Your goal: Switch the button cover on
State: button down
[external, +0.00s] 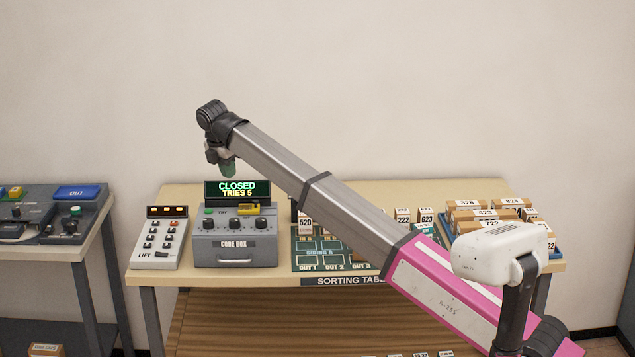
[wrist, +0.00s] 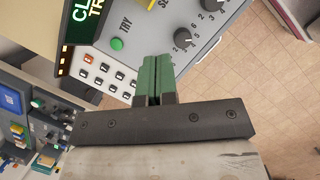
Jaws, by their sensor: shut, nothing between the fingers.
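The grey code box (external: 235,248) stands on the sorting table, with a screen above it reading CLOSED, TRIES 5. A yellow part (external: 249,209), likely the button cover, is on its top panel right of the TRY label; only its edge shows in the wrist view (wrist: 163,4). I cannot tell its exact position. A green button (wrist: 117,44) is beside the TRY label. My gripper (external: 228,167), with green fingertips, hangs above the screen and code box, apart from them. In the wrist view its fingers (wrist: 155,72) are together and empty, pointing toward the panel.
A white LIFT keypad (external: 160,240) stands left of the code box. The green sorting mat (external: 312,262) lies right, with numbered boxes (external: 486,222) farther right. Another table with a console (external: 50,215) is at left. Dark knobs (wrist: 183,38) stick up from the code box.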

jog(key=shift+w+d+r, duration=0.1)
jog(key=shift+w+d, duration=0.1)
jog(key=shift+d, duration=0.05)
send_over(251, 210)
jog(key=s+a, duration=0.4)
jog(key=x, duration=0.3)
jog(key=s+a+x, duration=0.1)
jog(key=x, duration=0.5)
jog(key=shift+s+a+f, duration=0.25)
jog(key=shift+f, duration=0.1)
jog(key=shift+w+d+f, duration=0.2)
jog(key=shift+w+d, duration=0.15)
jog(key=shift+w, duration=0.1)
jog(key=shift+w+d+f, duration=0.25)
jog(key=shift+w+d, duration=0.15)
jog(key=shift+w+d+f, duration=0.25)
jog(key=shift+w+d, duration=0.35)
jog(key=shift+d, duration=0.1)
